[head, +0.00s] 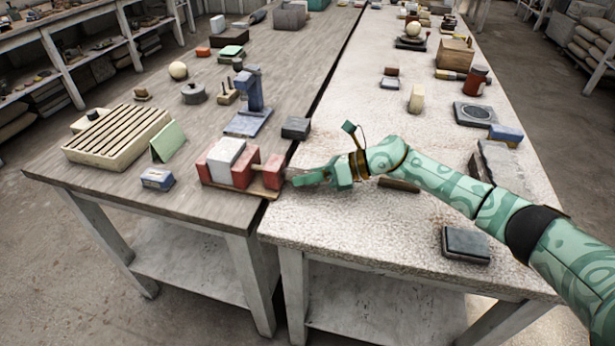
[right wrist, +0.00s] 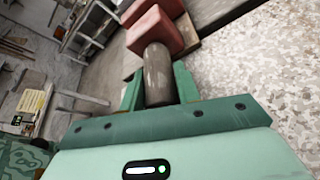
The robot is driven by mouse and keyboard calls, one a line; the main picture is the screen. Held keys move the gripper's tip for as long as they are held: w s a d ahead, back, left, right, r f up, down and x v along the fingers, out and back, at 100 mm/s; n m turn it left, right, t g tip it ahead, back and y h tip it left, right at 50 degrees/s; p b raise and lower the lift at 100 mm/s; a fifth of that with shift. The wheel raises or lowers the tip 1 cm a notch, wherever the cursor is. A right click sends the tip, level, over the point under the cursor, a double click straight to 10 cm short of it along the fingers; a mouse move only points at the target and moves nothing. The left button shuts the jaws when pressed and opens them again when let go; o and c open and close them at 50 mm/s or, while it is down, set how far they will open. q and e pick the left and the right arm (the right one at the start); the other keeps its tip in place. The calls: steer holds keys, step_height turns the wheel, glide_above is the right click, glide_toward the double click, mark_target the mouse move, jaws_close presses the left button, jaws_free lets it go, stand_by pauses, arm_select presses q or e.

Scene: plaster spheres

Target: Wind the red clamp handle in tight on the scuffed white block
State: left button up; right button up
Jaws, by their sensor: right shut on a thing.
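The clamp (head: 262,190), with several red blocks on a wooden base, sits at the near right corner of the wooden table. The white block (head: 226,153) stands upright between its red parts; whether they press on it I cannot tell. My right gripper (head: 298,179) reaches in from the right at the clamp's right end. In the right wrist view, my right gripper (right wrist: 158,82) is shut on a grey-brown cylindrical handle (right wrist: 157,68), in line with the red end block (right wrist: 152,32). The white block is out of sight there. My left gripper is not in view.
A slatted cream crate (head: 117,135), a green card (head: 168,141) and a small blue block (head: 157,179) lie left of the clamp. A blue stand (head: 249,122) and dark block (head: 296,127) are behind it.

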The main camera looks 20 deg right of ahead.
stand_by(0.3)
steer(key=o, duration=1)
steer(key=p+v, duration=0.1)
steer(key=v, duration=1.5)
steer(key=shift+d, duration=0.2)
